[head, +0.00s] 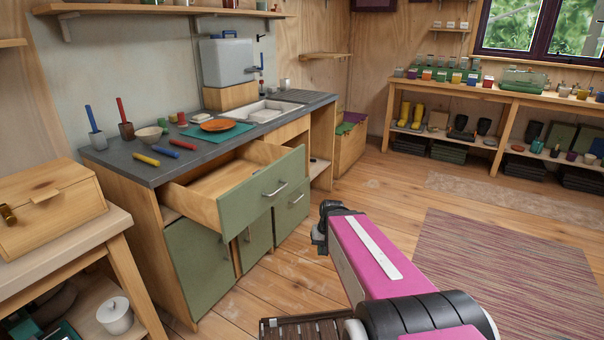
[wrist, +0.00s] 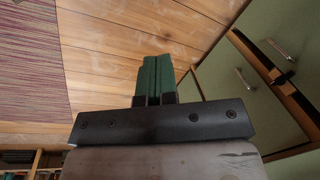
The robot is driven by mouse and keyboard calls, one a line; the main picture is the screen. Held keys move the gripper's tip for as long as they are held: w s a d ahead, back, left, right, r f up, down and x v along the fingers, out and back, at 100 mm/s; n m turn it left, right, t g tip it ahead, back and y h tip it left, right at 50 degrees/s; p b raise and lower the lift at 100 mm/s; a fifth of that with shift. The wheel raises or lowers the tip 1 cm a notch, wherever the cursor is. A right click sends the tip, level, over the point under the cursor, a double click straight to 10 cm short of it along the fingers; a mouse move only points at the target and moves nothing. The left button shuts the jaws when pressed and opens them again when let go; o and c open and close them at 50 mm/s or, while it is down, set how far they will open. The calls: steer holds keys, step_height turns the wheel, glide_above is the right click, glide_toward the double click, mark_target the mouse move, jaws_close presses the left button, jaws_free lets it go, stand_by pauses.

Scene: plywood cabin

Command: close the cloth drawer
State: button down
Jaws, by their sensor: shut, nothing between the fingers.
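A drawer with a green front (head: 265,190) and a metal bar handle stands pulled well out of the counter unit (head: 170,210), just under the worktop. Green cabinet fronts (wrist: 220,115) with bar handles show on the right there; which one is the drawer I cannot tell.
Lower green doors (head: 200,262) are below the drawer. The worktop holds a teal mat (head: 238,132), an orange plate (head: 215,125), tools and a sink. A wooden box with purple and green cloth (head: 350,140) stands beyond the unit. The floor (head: 385,185) in front is clear.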

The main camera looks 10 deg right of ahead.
steer(key=w+a+r+m+t+y, duration=0.1)
steer(key=w+y, duration=0.2)
steer(key=w, duration=0.2)
steer(key=m+t+y, duration=0.6)
steer(key=t+y, duration=0.3)
steer(key=t, duration=0.1)
glide_toward(297, 170)
steer(key=x, duration=0.7)
steer(key=shift+a+r, duration=0.1)
steer(key=shift+a, duration=0.2)
steer(key=shift+w, duration=0.1)
steer(key=x, duration=2.4)
steer(key=shift+w+a+r, duration=0.1)
steer(key=shift+a+r, duration=0.15)
steer(key=shift+a, duration=0.2)
steer(key=shift+w+a, duration=0.4)
steer(key=shift+a, duration=0.1)
steer(key=shift+w+a+r, duration=0.1)
